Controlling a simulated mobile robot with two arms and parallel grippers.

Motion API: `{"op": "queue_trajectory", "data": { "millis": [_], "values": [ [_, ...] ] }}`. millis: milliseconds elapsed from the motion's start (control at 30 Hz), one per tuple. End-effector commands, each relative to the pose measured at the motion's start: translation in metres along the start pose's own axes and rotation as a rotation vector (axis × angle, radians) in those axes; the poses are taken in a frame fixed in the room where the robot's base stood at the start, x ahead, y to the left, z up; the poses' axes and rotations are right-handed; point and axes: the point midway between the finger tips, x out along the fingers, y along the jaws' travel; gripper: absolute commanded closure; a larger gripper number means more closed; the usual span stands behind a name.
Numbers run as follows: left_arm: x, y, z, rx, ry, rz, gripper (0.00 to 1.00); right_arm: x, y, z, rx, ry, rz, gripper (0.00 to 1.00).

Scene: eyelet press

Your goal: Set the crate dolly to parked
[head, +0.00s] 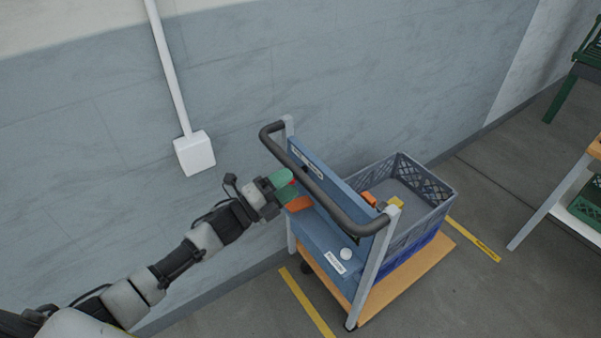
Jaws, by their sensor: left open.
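The crate dolly (440,247) has a wooden deck, grey side posts, a blue panel and a black handlebar (325,190) across its near end. A blue-grey crate (447,203) stands on the deck. My left gripper (290,187), with green fingertips, is open at the left part of the handlebar, beside an orange part (298,203) on the blue panel. The handlebar partly hides the fingertips' surroundings, and I cannot tell whether they touch anything. My right gripper is not in view.
A grey wall with a white box (194,153) stands behind. A wooden-topped table stands at the right edge. The floor at the lower right is clear.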

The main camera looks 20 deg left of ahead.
Motion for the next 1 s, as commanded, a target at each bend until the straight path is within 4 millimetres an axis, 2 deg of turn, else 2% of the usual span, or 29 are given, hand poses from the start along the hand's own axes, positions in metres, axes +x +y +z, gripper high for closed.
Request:
{"op": "queue_trajectory", "data": {
  "millis": [100, 233, 400, 633, 1000],
  "values": [
    [0.022, -0.002, 0.0, 0.0, 0.0, -0.001, 0.47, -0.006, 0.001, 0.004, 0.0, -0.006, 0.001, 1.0],
    [0.037, -0.001, 0.0, -0.001, -0.001, 0.0, 0.47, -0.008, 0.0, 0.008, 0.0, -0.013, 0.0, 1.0],
    [0.044, 0.0, 0.0, -0.002, -0.001, 0.001, 0.47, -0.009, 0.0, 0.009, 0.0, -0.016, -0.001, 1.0],
    [0.044, 0.001, 0.0, -0.002, -0.001, 0.002, 0.47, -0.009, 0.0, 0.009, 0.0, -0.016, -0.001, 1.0],
    [0.044, 0.001, 0.0, -0.002, -0.001, 0.002, 1.0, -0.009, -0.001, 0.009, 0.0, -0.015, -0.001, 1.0]
  ]
}}
